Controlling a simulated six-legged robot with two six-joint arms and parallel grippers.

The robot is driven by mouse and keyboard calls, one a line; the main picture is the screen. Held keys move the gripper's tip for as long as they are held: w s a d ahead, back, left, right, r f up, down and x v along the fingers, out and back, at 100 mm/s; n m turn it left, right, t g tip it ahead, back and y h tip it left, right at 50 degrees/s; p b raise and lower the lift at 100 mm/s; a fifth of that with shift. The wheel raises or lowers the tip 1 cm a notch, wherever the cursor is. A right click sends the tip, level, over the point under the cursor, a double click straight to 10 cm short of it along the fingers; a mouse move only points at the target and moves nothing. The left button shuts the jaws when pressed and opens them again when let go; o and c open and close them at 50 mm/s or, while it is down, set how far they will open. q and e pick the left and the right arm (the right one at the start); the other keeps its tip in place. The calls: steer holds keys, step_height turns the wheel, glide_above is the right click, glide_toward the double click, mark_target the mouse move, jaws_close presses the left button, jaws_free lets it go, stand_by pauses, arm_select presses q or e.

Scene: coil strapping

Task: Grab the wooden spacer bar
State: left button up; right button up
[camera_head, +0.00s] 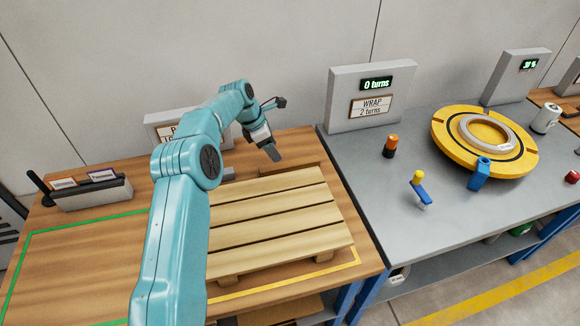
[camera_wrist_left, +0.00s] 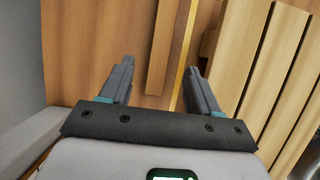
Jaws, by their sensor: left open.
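The wooden spacer bar (camera_head: 292,168) lies on the wooden table just behind the slatted pallet (camera_head: 275,207). In the left wrist view the bar (camera_wrist_left: 160,45) is a plain brown strip running away from me, between the lines of my two fingers. My left gripper (camera_head: 272,153) is open and tilted down, close to the left end of the bar. In the wrist view its two grey fingers (camera_wrist_left: 158,88) are apart with nothing held between them. I cannot tell the exact height of the fingertips over the bar. My right gripper is out of view.
The pallet stands right beside the bar. A grey wall panel is behind the table. A grey bench (camera_head: 345,163) to the right carries a yellow turntable (camera_head: 447,129) with a ring, an orange-and-black cylinder (camera_head: 390,146) and a blue-handled tool (camera_head: 421,192). A box of labels (camera_head: 92,194) is at the left.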

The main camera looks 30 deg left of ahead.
mark_target(285, 165)
arm_select(q)
steer(key=x, duration=0.3)
steer(key=shift+s+d, duration=0.15)
steer(key=shift+d, duration=0.05)
steer(key=x, duration=0.5)
steer(key=shift+w+d+f+p, duration=0.1)
steer(key=shift+w+f+p, duration=0.1)
steer(key=shift+w+p, duration=0.15)
steer(key=shift+c, duration=0.3)
jaws_close()
